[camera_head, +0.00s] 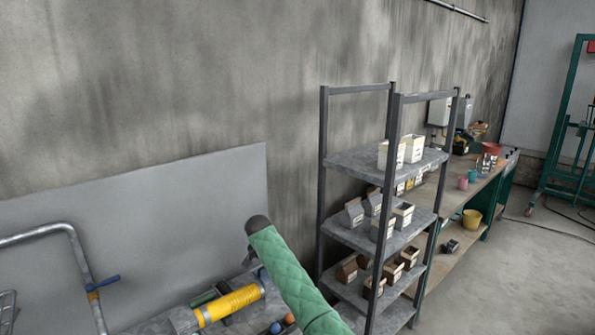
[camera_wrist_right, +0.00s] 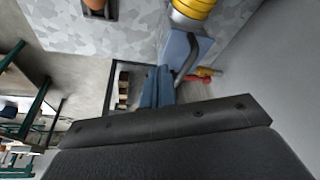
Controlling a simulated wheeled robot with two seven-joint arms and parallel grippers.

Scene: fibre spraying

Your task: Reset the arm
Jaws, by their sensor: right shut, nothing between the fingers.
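A green quilted sleeve (camera_head: 290,285) on my arm, most likely the right one, rises from the bottom edge of the head view to a dark rounded end (camera_head: 258,223). In the right wrist view my right gripper (camera_wrist_right: 157,88) shows as short blue-grey fingers beyond a wide dark housing. It is shut and holds nothing. A yellow ribbed part (camera_head: 230,304) lies on the bench left of the sleeve. A yellow ribbed part (camera_wrist_right: 193,8) also shows at the top of the wrist view. My left gripper is not in view.
A grey metal rack (camera_head: 385,160) with small boxes stands right of the sleeve. A long workbench (camera_head: 480,190) with pots runs behind it. A bent metal tube (camera_head: 75,245) and a grey panel (camera_head: 170,210) are at left. Open floor (camera_head: 520,275) lies at right.

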